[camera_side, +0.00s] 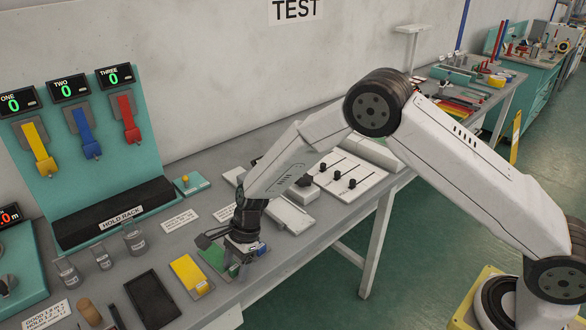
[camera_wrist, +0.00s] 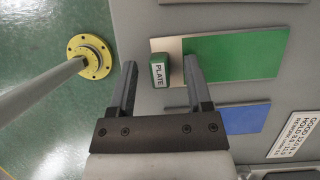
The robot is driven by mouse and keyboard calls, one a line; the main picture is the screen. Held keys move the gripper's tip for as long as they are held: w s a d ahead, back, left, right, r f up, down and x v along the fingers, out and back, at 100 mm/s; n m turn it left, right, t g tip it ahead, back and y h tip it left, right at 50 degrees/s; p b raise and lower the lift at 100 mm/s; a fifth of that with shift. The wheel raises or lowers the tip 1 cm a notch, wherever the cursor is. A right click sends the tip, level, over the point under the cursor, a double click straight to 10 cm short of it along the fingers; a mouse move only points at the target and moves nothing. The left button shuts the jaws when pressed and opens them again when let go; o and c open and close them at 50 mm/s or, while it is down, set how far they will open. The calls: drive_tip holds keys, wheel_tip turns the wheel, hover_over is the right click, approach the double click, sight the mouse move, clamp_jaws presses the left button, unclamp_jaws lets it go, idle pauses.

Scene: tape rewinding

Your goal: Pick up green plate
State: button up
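The green plate (camera_wrist: 230,57) lies flat on the grey bench in the wrist view. My gripper (camera_wrist: 160,76) is open, with one finger on each side of the handle and a visible gap on both sides. In the side view the green plate (camera_side: 212,257) shows just left of my gripper (camera_side: 238,262), which is low over the bench and hides part of it.
A blue plate (camera_wrist: 232,119) lies beside the green one, under my right finger's side. A yellow plate (camera_side: 191,274) and a dark tray (camera_side: 152,298) lie to the left. The bench's front edge is close.

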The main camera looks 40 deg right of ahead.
clamp_jaws()
drive_tip(key=shift+r, duration=0.15)
drive_tip(key=shift+r, duration=0.5)
drive_tip(key=s+d+r, duration=0.2)
drive_tip(key=s+r, duration=0.4)
drive_tip(key=s+d+r, duration=0.2)
drive_tip(key=s+r, duration=0.3)
drive_tip(key=s, duration=0.2)
drive_tip(key=shift+d+r, duration=0.35)
drive_tip(key=shift+s, duration=0.1)
